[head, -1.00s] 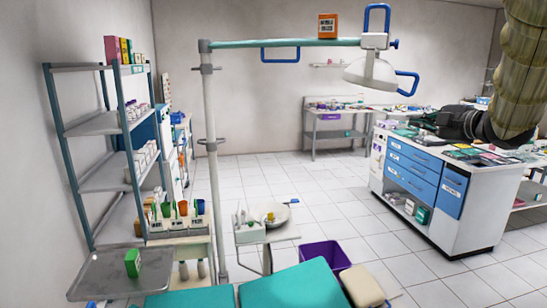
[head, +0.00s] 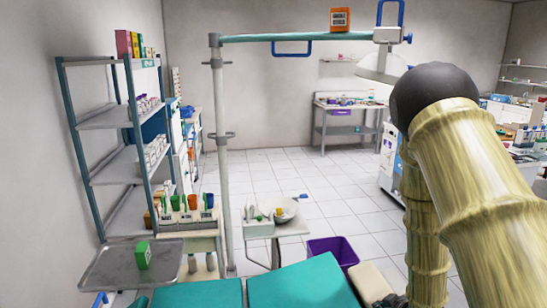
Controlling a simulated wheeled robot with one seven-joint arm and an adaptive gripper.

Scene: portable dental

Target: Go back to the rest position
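My arm fills the right side of the head view, with a dark rounded joint at the top and yellowish, ribbed links below it. One link hangs down towards the bottom edge. A small dark part at its lower end, my gripper (head: 390,301) as far as I can tell, is mostly cut off by the bottom edge. Its fingers are not visible, so whether it is open, shut or holding anything cannot be seen.
A teal dental chair (head: 300,283) lies close in front. A metal tray (head: 105,272) carries a green box (head: 143,255). A shelf rack (head: 110,118) stands left, a lamp pole (head: 222,160) centre, a purple bin (head: 333,252) beyond the chair.

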